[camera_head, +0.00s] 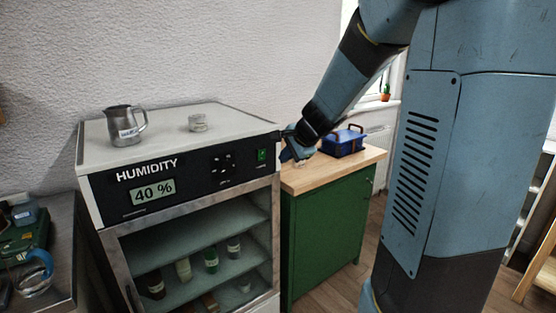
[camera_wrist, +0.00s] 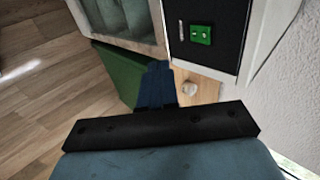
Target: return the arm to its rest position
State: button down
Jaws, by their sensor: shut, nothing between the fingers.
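My gripper (camera_head: 290,154) is at the end of my blue arm, beside the right front corner of the humidity cabinet (camera_head: 180,196), above the left part of a wooden counter top. In the wrist view my gripper (camera_wrist: 156,70) is a dark blue shape pointing at the cabinet's lower right side. It is shut with nothing held. I cannot tell whether it touches the cabinet. The cabinet's green switch (camera_head: 262,155) is just left of the gripper and also shows in the wrist view (camera_wrist: 201,34).
A metal jug (camera_head: 122,126) and a small glass jar (camera_head: 198,122) stand on the cabinet. Several bottles stand inside it. A blue toolbox (camera_head: 344,141) sits on the green counter (camera_head: 325,222). A small pale object (camera_wrist: 188,88) lies near the gripper. Wooden floor (camera_wrist: 50,85) is clear.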

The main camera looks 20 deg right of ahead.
jog(key=s+a+r+n+g+h, duration=0.1)
jog(key=s+r+n, duration=0.2)
jog(key=s+n, duration=0.4)
jog(key=s+a+r+n+g+h, duration=0.1)
jog(key=s+r+n, duration=0.2)
jog(key=s, duration=1.8)
jog(key=n, duration=0.4)
jog(key=shift+s+a+g+h, duration=0.3)
jog(key=shift+s+a+h, duration=0.05)
jog(key=shift+a+h, duration=0.05)
